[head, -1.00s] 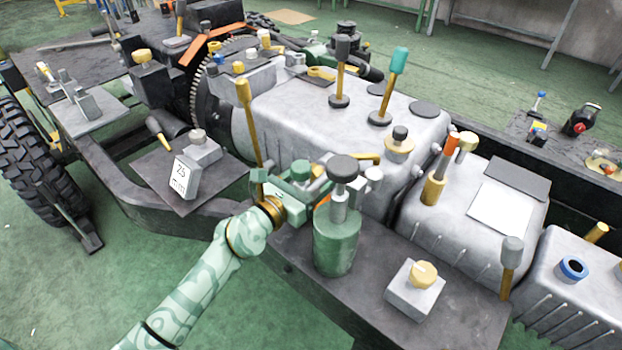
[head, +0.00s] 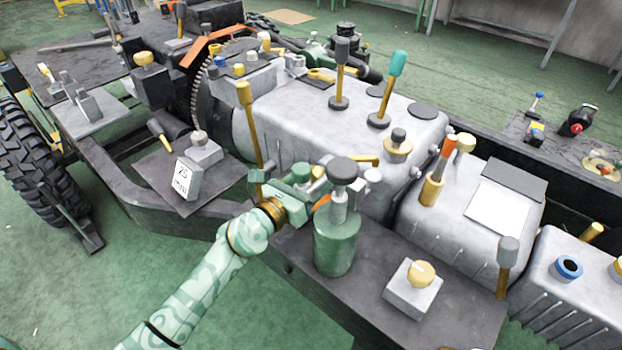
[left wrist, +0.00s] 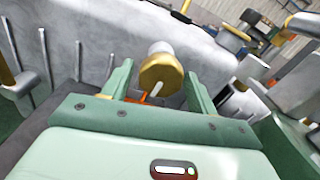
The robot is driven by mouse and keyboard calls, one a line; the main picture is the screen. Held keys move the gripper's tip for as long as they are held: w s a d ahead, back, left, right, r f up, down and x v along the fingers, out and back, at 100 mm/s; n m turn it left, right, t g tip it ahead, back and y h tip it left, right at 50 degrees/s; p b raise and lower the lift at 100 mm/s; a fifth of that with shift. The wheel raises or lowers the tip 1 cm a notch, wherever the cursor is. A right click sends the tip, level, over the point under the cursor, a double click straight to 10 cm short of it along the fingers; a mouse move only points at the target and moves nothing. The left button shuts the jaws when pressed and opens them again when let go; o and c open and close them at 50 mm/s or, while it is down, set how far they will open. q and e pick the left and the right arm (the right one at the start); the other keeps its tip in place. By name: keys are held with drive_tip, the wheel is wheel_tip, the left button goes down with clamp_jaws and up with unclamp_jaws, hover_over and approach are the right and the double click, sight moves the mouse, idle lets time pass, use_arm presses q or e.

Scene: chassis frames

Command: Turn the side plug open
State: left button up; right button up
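The side plug (left wrist: 160,74) shows in the left wrist view as a round brass knob with a white mark across its face, on a pale neck at the grey casing's side (left wrist: 70,30). An orange piece (left wrist: 140,98) shows just below it. My left gripper (left wrist: 160,88) has its green fingers apart, one on each side of the knob; gaps show, and I cannot tell whether the tips reach beside it. In the head view my left gripper (head: 312,184) is at the casing's side, partly behind a green cylinder, and the plug is hidden. My right gripper is not in view.
The green cylinder (head: 335,245) with a dark knob stands close to the right of my left gripper. A brass-capped block (head: 413,288) sits on the dark plate. A tall brass lever (head: 250,130) rises just behind my wrist. Open green floor (head: 90,300) lies at the left.

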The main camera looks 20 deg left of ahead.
use_arm(q)
drive_tip(key=shift+s+a, duration=0.1)
drive_tip(key=shift+s+a, duration=0.1)
drive_tip(key=shift+s, duration=0.25)
drive_tip(key=v, duration=1.5)
drive_tip(key=shift+s, duration=0.2)
